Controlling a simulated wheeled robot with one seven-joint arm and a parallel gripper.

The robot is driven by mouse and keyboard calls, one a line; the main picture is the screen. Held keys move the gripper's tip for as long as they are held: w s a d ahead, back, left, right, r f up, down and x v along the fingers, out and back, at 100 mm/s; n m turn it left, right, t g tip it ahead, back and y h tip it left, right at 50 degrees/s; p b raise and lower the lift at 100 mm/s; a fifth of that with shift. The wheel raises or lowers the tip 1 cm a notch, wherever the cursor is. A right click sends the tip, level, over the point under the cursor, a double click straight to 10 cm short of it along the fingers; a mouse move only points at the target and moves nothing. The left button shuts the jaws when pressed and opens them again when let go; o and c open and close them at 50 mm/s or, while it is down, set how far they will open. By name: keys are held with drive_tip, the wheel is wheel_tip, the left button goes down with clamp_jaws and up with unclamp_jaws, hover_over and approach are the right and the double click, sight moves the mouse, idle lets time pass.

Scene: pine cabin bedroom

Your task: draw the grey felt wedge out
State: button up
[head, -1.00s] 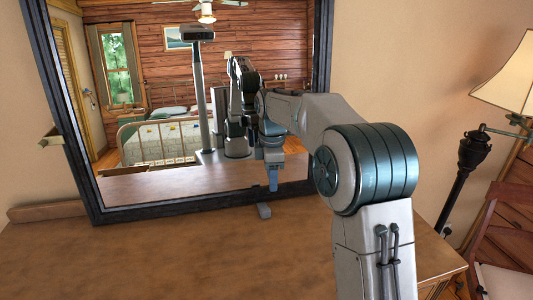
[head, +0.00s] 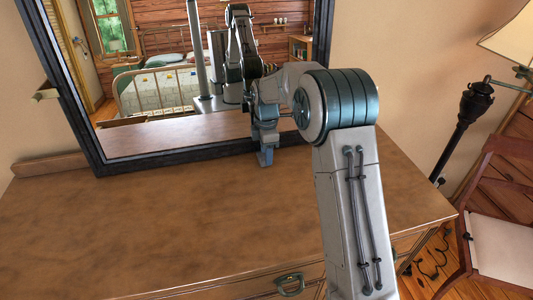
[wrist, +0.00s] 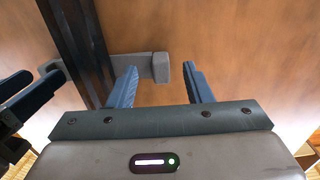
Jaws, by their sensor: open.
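The grey felt wedge (wrist: 161,67) lies on the brown dresser top, running out from the lower edge of the dark mirror frame (wrist: 78,40) in the wrist view. Its outer end is a thicker block. My gripper (wrist: 160,70) is open, with one blue finger on each side of that block's end, and it is not closed on it. In the head view my gripper (head: 266,158) is down at the foot of the mirror and hides the wedge. The wedge's inner end is hidden at the frame.
The large mirror (head: 170,135) leans at the back of the dresser (head: 150,220) and reflects the room and my arm. The dresser top in front is clear. A chair (head: 500,220) and a floor lamp (head: 472,125) stand to the right.

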drive_tip(key=shift+f, duration=0.8)
clamp_jaws()
